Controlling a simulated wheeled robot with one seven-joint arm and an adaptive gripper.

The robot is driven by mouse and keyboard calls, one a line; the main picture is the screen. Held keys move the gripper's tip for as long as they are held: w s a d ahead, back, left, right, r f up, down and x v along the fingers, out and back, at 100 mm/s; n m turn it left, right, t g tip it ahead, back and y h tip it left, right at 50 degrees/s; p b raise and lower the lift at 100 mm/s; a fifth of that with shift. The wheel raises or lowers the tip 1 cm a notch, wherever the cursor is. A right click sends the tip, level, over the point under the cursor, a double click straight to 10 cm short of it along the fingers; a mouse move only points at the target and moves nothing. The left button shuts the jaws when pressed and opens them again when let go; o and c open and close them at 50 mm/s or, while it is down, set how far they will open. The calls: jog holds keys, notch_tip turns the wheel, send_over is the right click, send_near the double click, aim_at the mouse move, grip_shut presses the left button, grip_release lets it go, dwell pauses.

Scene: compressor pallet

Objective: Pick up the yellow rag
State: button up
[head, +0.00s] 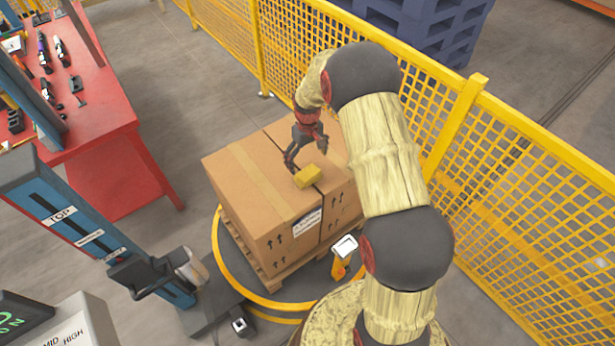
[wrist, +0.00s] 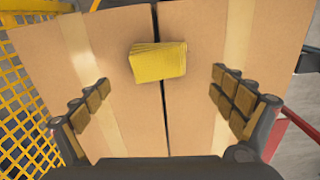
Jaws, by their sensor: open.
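In the wrist view the rag (wrist: 158,62) lies across the dark seam between two boxes (wrist: 215,40). My gripper (head: 306,155) is just behind the rag in the head view, pointing down over the box tops. In the wrist view its fingers (wrist: 160,95) are spread wide with nothing between them, and the rag lies ahead, between their lines. I cannot tell the exact height of the fingertips above the cardboard.
The boxes stand on a wooden pallet on a round turntable with a yellow rim (head: 222,262). A yellow mesh fence (head: 500,165) runs behind and to the right. A blue column (head: 85,230) stands at left, near a red workbench (head: 110,100) with tools.

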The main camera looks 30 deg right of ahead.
aim_at(307, 174)
notch_tip(307, 174, down, 7)
jog(key=shift+w+b, duration=0.1)
jog(key=shift+b, duration=0.8)
jog(key=shift+c, duration=0.5)
jog(key=c, duration=1.1)
jog(key=shift+c, duration=0.2)
